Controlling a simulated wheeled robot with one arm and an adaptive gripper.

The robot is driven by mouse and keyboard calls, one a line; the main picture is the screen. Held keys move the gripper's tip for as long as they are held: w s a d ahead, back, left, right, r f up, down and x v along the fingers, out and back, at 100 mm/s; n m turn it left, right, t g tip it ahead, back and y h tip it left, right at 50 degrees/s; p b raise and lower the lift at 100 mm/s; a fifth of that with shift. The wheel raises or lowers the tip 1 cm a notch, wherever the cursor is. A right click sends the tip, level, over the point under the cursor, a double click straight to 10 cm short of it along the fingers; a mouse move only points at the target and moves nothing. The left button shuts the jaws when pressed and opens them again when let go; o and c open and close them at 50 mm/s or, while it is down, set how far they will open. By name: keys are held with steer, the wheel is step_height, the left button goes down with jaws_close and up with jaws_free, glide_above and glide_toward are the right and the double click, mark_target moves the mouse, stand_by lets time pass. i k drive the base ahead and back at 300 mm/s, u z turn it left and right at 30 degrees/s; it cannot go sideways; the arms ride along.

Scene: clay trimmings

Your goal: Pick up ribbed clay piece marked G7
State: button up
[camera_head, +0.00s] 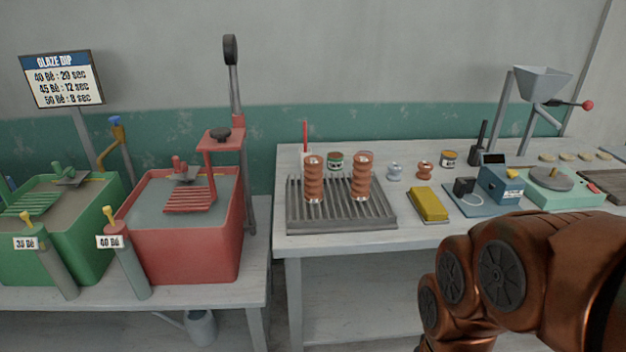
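Two ribbed reddish-brown clay pieces stand upright on a grey slatted rack (340,222) on the right-hand table. One ribbed clay piece (314,178) is on the left of the rack, and the other ribbed clay piece (361,177) is to its right, with a gap between them. Both have a pale base. No G7 mark can be read on either, so I cannot tell which one bears it. My copper-coloured arm fills the lower right. My gripper is not in view.
Behind the rack stand a red stick (305,136) and a small tin (335,160). To its right are a yellow block (428,203), a blue device (501,184) and a green wheel unit (552,188). Red (180,250) and green (75,245) glaze tanks stand on the left bench.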

mark_target(313, 166)
steer(key=k, duration=0.55)
steer(key=u, duration=0.7)
steer(key=i, duration=1.05)
steer(key=u, duration=0.05)
